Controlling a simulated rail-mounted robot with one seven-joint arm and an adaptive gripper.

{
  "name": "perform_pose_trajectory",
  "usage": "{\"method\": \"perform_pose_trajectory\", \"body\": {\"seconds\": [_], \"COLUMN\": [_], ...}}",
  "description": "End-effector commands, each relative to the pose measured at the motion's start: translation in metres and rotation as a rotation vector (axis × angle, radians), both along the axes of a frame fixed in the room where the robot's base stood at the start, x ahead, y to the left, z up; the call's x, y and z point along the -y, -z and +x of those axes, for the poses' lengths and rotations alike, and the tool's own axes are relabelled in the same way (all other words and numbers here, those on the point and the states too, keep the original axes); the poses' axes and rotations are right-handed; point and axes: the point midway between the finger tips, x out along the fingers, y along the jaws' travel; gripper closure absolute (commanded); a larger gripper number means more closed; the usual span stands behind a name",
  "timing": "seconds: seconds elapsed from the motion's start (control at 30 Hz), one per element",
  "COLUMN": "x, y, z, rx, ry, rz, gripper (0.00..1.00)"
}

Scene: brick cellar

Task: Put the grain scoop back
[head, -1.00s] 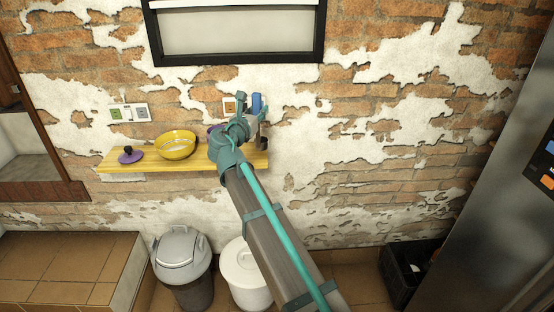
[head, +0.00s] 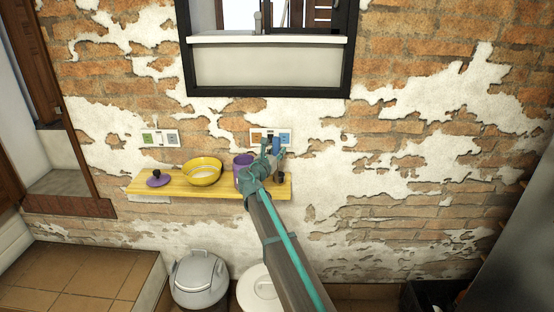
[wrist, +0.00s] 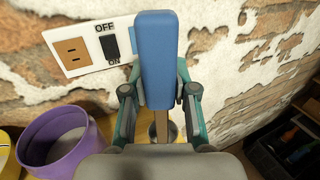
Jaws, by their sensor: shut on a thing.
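My gripper (head: 270,155) is shut on a blue-handled tool, which I take to be the grain scoop (head: 277,146). In the wrist view its blue handle (wrist: 157,60) stands upright between the fingers, with a brown shaft below; its lower end is hidden by my gripper. An open purple canister (head: 241,163) stands on the wooden shelf (head: 172,188), just left of my gripper. It also shows in the wrist view (wrist: 65,146) at lower left, apart from the scoop. A purple lid with a black knob (head: 158,181) lies at the shelf's left end.
A yellow bowl (head: 203,173) stands between the lid and canister. A switch and socket plate (wrist: 85,48) is on the brick wall close behind my gripper. A grey bin (head: 200,280) and a white bin (head: 259,291) stand below the shelf.

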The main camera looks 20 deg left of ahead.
Motion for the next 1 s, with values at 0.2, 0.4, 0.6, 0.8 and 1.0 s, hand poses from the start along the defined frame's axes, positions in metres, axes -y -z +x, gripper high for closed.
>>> {"method": "perform_pose_trajectory", "body": {"seconds": [0.2, 0.4, 0.6, 0.8, 1.0], "x": [-0.005, -0.004, -0.004, -0.004, -0.004], "y": [0.013, 0.037, 0.04, 0.044, 0.043], "z": [0.008, 0.007, 0.007, 0.007, 0.007], "rx": [0.0, 0.0, 0.001, 0.001, 0.0], "ry": [0.0, 0.0, 0.0, 0.0, 0.0], "rz": [-0.002, -0.002, 0.0, -0.001, 0.0], "gripper": [1.0, 1.0, 1.0, 1.0, 0.48]}}
